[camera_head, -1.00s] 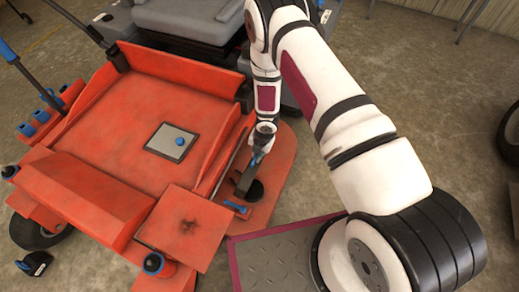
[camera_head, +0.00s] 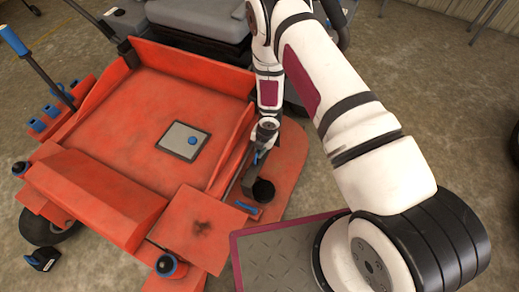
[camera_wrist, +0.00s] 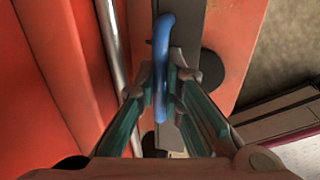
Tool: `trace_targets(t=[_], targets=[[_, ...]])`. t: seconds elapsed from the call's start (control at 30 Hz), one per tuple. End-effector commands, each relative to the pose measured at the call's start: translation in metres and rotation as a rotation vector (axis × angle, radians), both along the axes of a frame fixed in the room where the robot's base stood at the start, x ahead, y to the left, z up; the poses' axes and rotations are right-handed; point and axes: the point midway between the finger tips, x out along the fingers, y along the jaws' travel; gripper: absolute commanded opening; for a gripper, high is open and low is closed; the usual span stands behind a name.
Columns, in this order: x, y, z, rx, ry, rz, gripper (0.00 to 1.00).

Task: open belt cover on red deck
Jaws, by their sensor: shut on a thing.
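The red deck (camera_head: 290,165) of the mower lies under my gripper, right of the footplate. The belt cover looks like a narrow dark grey strip with a blue handle. In the wrist view the blue handle (camera_wrist: 161,60) stands between my fingers, and the grey strip (camera_wrist: 190,22) runs behind it. My gripper (camera_wrist: 166,82) is shut on the handle. In the head view my gripper (camera_head: 257,157) is small and hangs low over the deck. The cover is partly hidden there, and I cannot tell how far it is raised.
A black round part (camera_head: 263,191) sits on the deck beside the strip. A blue latch-like piece (camera_head: 247,208) lies in front of it. A metal rod (camera_wrist: 113,45) runs along the left in the wrist view. A grey plate with a blue knob (camera_head: 184,146) is on the footplate.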

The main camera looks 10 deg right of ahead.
Motion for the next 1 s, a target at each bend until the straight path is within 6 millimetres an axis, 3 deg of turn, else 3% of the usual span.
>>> trace_targets(t=[0.07, 0.1, 0.13, 0.57, 1.0], targets=[[0.002, -0.001, 0.001, 0.0, -0.003, -0.001, 0.0], [0.002, -0.001, 0.001, 0.0, -0.003, -0.001, 0.15], [0.002, -0.001, 0.001, 0.0, -0.003, -0.001, 0.18], [0.0, -0.001, 0.006, 0.0, -0.001, -0.001, 0.18], [-0.005, -0.011, 0.081, 0.002, -0.003, -0.004, 0.18]])
